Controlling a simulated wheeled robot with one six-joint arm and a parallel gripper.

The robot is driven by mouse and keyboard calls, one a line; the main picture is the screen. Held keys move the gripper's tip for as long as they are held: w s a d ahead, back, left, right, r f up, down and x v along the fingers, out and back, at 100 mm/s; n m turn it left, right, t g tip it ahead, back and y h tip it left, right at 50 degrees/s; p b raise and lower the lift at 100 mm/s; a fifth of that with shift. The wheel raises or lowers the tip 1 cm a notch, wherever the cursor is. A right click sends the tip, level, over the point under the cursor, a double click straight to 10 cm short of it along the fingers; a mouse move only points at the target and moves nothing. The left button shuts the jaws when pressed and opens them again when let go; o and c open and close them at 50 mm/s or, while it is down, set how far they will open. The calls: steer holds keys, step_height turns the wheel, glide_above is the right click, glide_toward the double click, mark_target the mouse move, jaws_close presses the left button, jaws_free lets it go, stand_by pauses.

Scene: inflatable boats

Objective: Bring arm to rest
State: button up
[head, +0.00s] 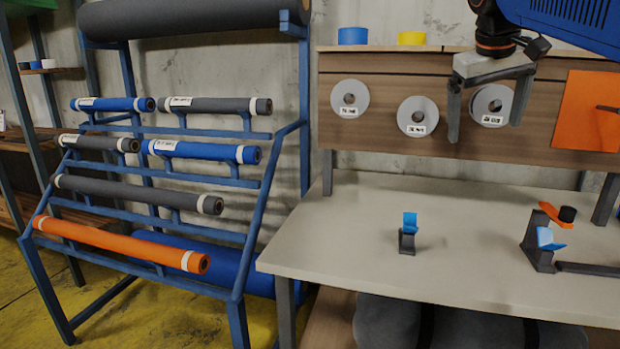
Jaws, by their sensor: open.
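My gripper (485,123) is at the upper right of the head view. Its two grey fingers point down and stand apart, with nothing between them. It hangs in front of the wooden back panel, clear above the workbench (350,235). One grey-white disc on the panel shows between the fingers, behind them. My blue arm link (565,20) enters from the top right corner; the rest of the arm is out of view.
A small stand with a blue top (409,228) and a dark stand with orange and blue parts (540,250) are on the bench. Labelled discs (418,117) and an orange sheet (588,112) hang behind. A blue rack (240,250) of rolls stands left. The bench's left part is clear.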

steer(key=s+a+f+y, duration=0.1)
steer(key=s+a+f, duration=0.1)
steer(key=s+f, duration=0.6)
steer(key=s+a+f+y, duration=0.1)
steer(key=s+f, duration=0.6)
steer(key=f, duration=1)
steer(key=s+a+f+y, duration=0.1)
steer(key=s+a+f, duration=0.2)
steer(key=s+f, duration=0.5)
step_height(320, 180, down, 5)
steer(key=shift+s+a+r, duration=0.15)
steer(key=shift+s+a, duration=0.05)
steer(key=shift+s, duration=0.1)
